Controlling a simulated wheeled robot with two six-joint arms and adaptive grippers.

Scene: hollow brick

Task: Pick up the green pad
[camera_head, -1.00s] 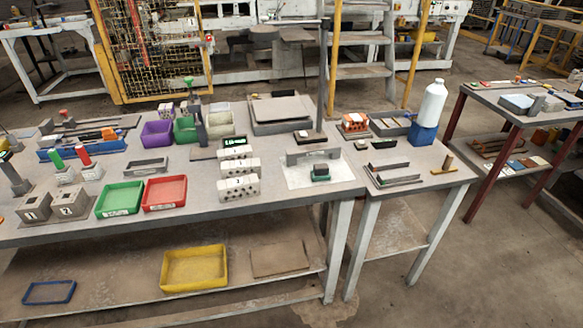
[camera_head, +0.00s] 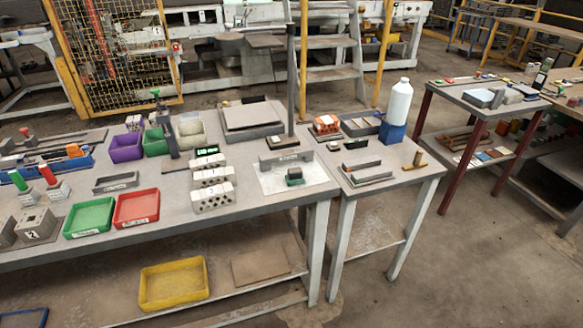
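A small dark green pad-like block (camera_head: 295,176) sits on a pale sheet (camera_head: 315,181) near the right end of the main workbench. It looks to be the green pad, though it is small in view. A grey bracket (camera_head: 286,160) stands just behind it. Neither of my grippers shows in the head view. Nothing is touching the green block except what lies under it, as far as I can see.
Numbered hollow bricks (camera_head: 213,197) stand left of the sheet. Red (camera_head: 137,208) and green (camera_head: 90,217) trays lie further left. A dark post (camera_head: 291,75) rises behind. A side table holds a white bottle (camera_head: 400,102) on a blue block. Floor at the right front is clear.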

